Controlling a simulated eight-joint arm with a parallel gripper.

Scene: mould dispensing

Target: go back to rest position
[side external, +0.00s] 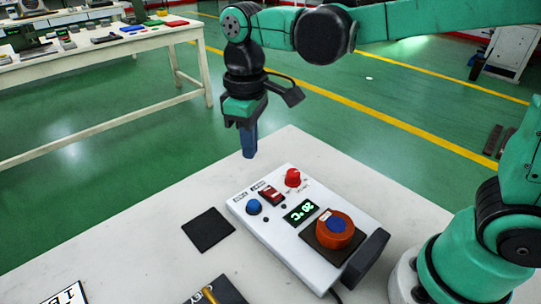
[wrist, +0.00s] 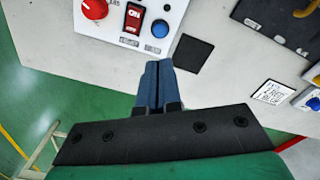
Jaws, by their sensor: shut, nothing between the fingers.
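My gripper (side external: 249,142) hangs pointing down above the far edge of the white table (side external: 150,240). Its blue fingers are together and hold nothing; they also show shut in the wrist view (wrist: 158,70). The white device (side external: 285,262) stands on the table, below and to the right of my gripper in the side view, apart from it. The device carries a red knob (side external: 293,177), a blue knob (side external: 253,207), a red switch (side external: 271,195), a lit display (side external: 301,211) and an orange round container (side external: 335,230) with blue inside, on a dark plate.
A black square pad (side external: 208,231) lies left of the device. Another dark plate (side external: 214,292) with a yellow item and a printed card (side external: 68,295) lie at the near edge. A workbench (side external: 110,45) with several items stands behind, across green floor. Space around my gripper is clear.

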